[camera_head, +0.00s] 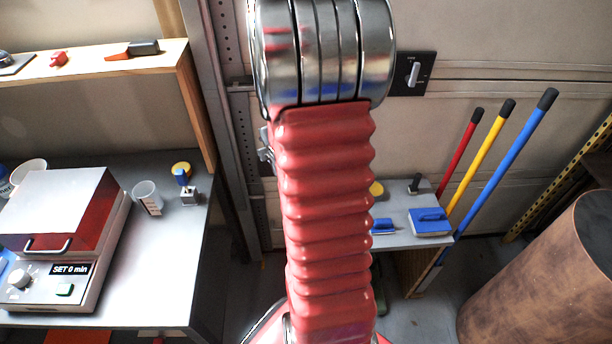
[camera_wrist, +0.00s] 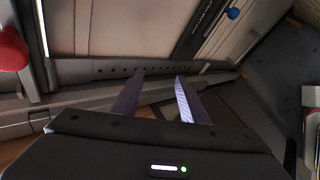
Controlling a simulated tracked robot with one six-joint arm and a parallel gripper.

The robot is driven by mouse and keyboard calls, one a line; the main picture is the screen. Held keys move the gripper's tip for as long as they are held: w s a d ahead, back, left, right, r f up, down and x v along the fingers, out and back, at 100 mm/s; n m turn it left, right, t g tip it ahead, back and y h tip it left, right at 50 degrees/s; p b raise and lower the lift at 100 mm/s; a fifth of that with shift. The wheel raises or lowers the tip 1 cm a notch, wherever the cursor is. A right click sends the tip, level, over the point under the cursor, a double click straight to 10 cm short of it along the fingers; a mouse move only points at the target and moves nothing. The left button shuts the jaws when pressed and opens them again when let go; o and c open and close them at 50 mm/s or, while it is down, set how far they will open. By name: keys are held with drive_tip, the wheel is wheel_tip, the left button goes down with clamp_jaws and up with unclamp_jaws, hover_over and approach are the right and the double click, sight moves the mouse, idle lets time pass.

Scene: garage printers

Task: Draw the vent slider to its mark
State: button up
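My gripper (camera_wrist: 160,76) shows in the wrist view with its two fingers apart and nothing between them. In front of it is a grey metal rail with a row of holes. A dark strip (camera_wrist: 203,28) with small unreadable lettering runs up the wall beyond the fingers. A blue knob (camera_wrist: 232,13) beside it, apart from the fingers, may be the vent slider's handle; I cannot tell for certain. In the head view my red arm fills the middle and the gripper is out of sight. A dark wall plate (camera_head: 427,75) with a pale lever (camera_head: 413,73) is right of the arm.
A bench (camera_head: 165,270) at left carries a boxy machine (camera_head: 60,230), a clear cup (camera_head: 147,197) and small items. A shelf (camera_head: 100,62) is above it. Red, yellow and blue poles (camera_head: 508,165) lean at right near a brown drum (camera_head: 545,275). A red rounded thing (camera_wrist: 12,48) is at left in the wrist view.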

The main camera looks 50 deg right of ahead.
drive_tip(key=s+d+f+n+t, duration=0.2)
drive_tip(key=s+d+f+n, duration=0.3)
drive_tip(key=d+f, duration=0.45)
drive_tip(key=s+f+n+t+h, duration=0.2)
drive_tip(key=s+f+n, duration=0.1)
drive_tip(key=s+f, duration=0.7)
drive_tip(key=shift+s+a+f, duration=0.15)
drive_tip(key=shift+a+f, duration=0.15)
drive_tip(key=shift+f, duration=0.2)
drive_tip(key=x, duration=1.4)
drive_tip(key=shift+a, duration=0.1)
clamp_jaws()
drive_tip(key=shift+s, duration=0.1)
